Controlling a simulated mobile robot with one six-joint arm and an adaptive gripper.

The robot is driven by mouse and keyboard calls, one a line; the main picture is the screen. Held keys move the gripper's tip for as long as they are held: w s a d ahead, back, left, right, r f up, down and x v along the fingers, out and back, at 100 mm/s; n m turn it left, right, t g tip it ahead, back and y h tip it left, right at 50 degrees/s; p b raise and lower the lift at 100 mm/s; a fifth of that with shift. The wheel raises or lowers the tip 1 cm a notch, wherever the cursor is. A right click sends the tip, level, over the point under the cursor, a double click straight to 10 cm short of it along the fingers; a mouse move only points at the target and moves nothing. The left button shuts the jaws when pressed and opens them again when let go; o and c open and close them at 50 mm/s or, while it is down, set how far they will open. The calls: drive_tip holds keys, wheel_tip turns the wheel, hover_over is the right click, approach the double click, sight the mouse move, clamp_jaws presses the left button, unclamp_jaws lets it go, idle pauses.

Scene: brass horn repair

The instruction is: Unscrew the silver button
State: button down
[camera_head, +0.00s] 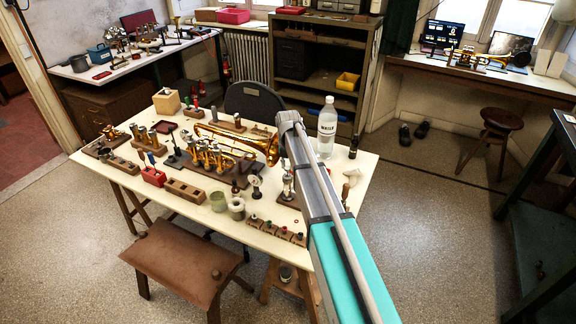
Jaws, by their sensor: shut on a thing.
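My arm reaches over the white-topped bench (345,207) from the lower right. I cannot make out my gripper; the arm appears to hide it. I cannot pick out the silver button at this size. Next to the arm, a small silvery upright piece (288,184) stands over a dark base, partly covered by the arm. A brass trumpet-like horn (247,143) lies across the middle of the bench. In front of it, a set of brass valves (208,157) stands on a dark wooden board.
A white-labelled bottle (327,128) and a small dark bottle (353,147) stand right of the arm. A dial gauge (256,184) stands nearby. A brown stool (178,258) is in front; open floor lies right.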

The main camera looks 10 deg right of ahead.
drive_tip(key=shift+n, duration=1.6)
drive_tip(key=shift+c, duration=2)
unclamp_jaws()
drive_tip(key=shift+m, duration=0.5)
